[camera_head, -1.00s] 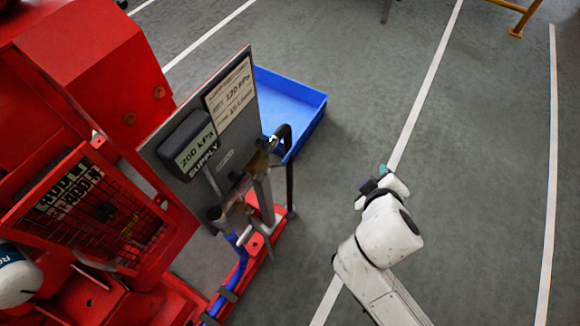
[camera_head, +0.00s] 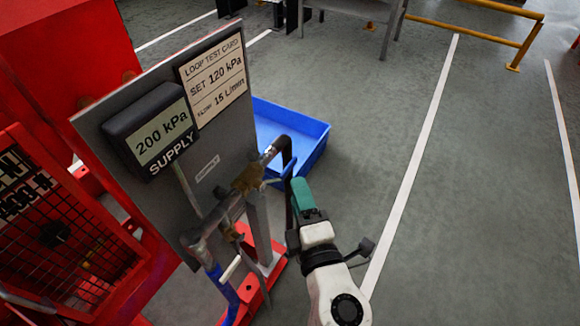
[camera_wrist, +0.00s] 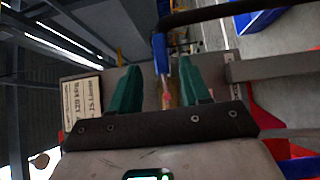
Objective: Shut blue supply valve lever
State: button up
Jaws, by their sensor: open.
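My gripper (camera_head: 301,190) is just right of the brass and grey pipework (camera_head: 248,180) in front of the grey panel. Its green fingers stand apart and empty in the wrist view (camera_wrist: 158,72). A narrow blue part (camera_wrist: 160,55) shows between and beyond the fingers there; I cannot tell whether it is the lever or the hose. In the head view a blue hose (camera_head: 222,290) rises to the lower left end of the pipework, beside a white handle (camera_head: 231,267). No blue lever is clear there. The supply display (camera_head: 160,135) reads 200 kPa.
A test card (camera_head: 214,80) on the grey panel (camera_head: 215,150) says set 120 kPa. A black bent pipe (camera_head: 287,160) stands close to my gripper. A blue tray (camera_head: 310,135) lies behind. Red machinery (camera_head: 50,60) fills the left. The floor at right is clear.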

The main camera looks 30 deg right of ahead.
aim_at(291, 169)
jog(key=x, duration=0.8)
jog(key=shift+w+d, duration=0.1)
jog(key=shift+c, duration=0.4)
grip_shut()
